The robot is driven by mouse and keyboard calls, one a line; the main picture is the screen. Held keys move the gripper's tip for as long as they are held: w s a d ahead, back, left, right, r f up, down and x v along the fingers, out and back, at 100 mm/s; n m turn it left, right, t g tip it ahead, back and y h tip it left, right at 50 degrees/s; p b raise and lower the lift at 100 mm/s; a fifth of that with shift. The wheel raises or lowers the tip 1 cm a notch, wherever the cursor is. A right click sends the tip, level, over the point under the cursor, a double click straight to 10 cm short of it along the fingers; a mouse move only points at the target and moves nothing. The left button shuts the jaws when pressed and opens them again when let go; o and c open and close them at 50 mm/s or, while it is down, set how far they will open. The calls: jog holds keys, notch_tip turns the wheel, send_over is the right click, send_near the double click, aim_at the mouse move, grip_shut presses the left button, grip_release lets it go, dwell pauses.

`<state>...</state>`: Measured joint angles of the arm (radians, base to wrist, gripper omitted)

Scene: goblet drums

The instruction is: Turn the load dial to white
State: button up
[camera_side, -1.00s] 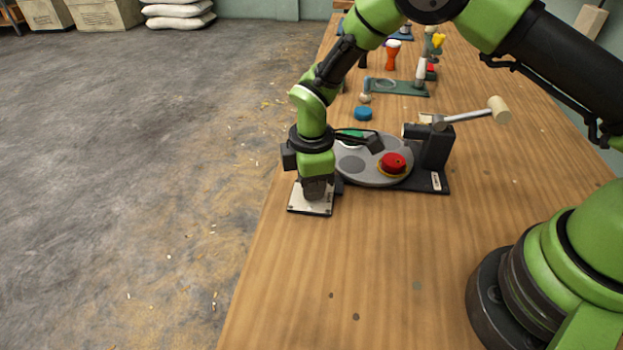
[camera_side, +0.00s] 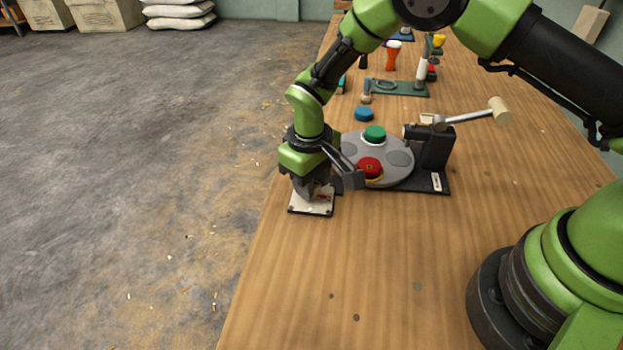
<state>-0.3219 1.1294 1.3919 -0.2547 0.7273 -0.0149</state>
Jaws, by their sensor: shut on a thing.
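My gripper (camera_side: 312,194) points down over a small pale plate (camera_side: 300,209) at the table's left edge. It is shut on the load dial's knob, which the fingers and wrist mostly hide. A small red mark (camera_side: 322,197) shows on the plate beside the fingers. I cannot see a white mark or where the dial points. Just right of the plate is a grey round turntable (camera_side: 351,147) on a dark base. It carries a red piece (camera_side: 369,167) at the front and a green piece (camera_side: 374,133) at the back.
A black block with a wooden-ended lever (camera_side: 470,116) stands at the turntable's right. Farther back are a green fixture (camera_side: 398,88) and an orange goblet drum (camera_side: 393,56). The front of the wooden table (camera_side: 380,270) is clear.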

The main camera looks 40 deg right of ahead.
jog(key=m, duration=0.4)
jog(key=shift+m, duration=0.4)
jog(key=m, duration=0.3)
jog(key=shift+m, duration=0.3)
jog(key=m, duration=0.4)
jog(key=shift+d, duration=0.1)
jog(key=shift+m, duration=2.1)
jog(key=o, duration=0.9)
jog(key=shift+r, duration=0.1)
jog(key=r, duration=0.9)
jog(key=shift+w, duration=0.2)
jog(key=shift+r, duration=0.4)
